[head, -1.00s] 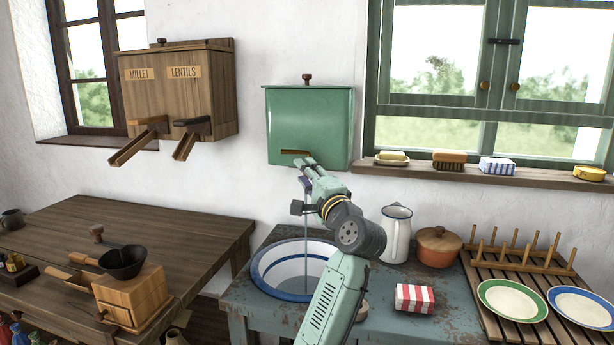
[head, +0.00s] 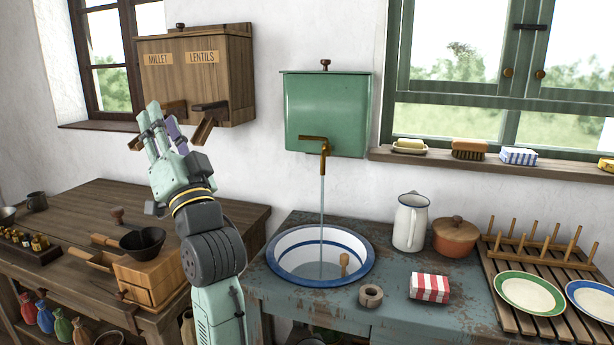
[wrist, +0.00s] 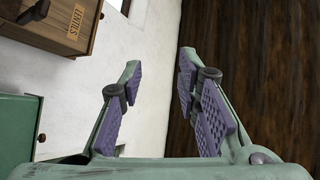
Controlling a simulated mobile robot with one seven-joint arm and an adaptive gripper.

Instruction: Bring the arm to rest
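My gripper (head: 160,127) is raised in front of the wooden dispenser, over the right part of the dark wooden table. In the wrist view my gripper (wrist: 160,85) has its two purple-padded fingers spread apart with nothing between them. The arm comes up from the bottom of the head view, left of the washstand. The tap (head: 322,143) on the green water tank (head: 326,112) is clear of my gripper, and a thin stream of water falls from it into the white and blue basin (head: 280,280).
The dispenser (head: 230,65) has two spouts close to my gripper. The dark table (head: 85,215) holds a grinder (head: 145,280). The washstand (head: 385,325) carries a jug (head: 410,222), a brown pot (head: 455,236), a striped box (head: 429,288) and a plate rack with plates (head: 530,293).

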